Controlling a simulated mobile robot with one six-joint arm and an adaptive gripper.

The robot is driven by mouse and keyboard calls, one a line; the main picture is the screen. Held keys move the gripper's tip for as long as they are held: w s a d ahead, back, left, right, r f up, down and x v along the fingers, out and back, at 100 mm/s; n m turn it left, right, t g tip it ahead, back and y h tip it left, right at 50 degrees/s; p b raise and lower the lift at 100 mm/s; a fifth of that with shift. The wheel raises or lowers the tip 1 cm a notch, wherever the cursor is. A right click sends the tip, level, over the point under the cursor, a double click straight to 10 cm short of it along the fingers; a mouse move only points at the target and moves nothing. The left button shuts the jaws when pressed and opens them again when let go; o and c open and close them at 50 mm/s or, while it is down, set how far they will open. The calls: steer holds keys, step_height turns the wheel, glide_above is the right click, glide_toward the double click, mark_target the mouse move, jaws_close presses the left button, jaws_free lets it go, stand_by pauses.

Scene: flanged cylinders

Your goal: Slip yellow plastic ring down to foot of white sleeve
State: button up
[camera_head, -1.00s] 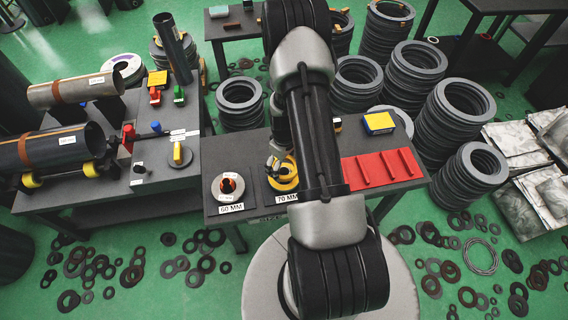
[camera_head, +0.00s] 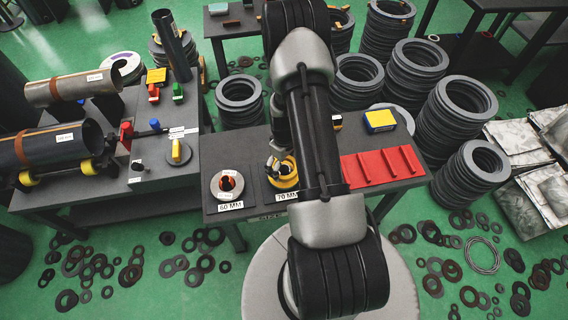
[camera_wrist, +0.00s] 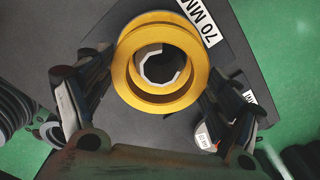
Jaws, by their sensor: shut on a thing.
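The yellow plastic ring (camera_wrist: 128,86) is in the middle of the wrist view, beside the "70 MM" label. My gripper (camera_wrist: 160,82) has a finger at each side of the ring and is shut on it. Inside the ring's hole a pale, faceted rim shows, which looks like the top of the white sleeve (camera_wrist: 154,72); its foot is hidden. The ring seems to be around or just above it; I cannot tell how high. In the head view the yellow ring (camera_head: 288,182) is at the 70 MM place, partly covered by my gripper (camera_head: 276,166).
A grey ring with a red core (camera_head: 228,186) sits at the 60 MM place to the left. A red ribbed tray (camera_head: 376,166) and a yellow-blue box (camera_head: 379,121) are to the right. A bench with pipes (camera_head: 45,147) stands at the left.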

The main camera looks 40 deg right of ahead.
steer(key=shift+f+b, duration=1.15)
steer(key=shift+f, duration=0.35)
steer(key=o, duration=1)
steer(key=shift+r, duration=0.1)
step_height(320, 180, up, 12)
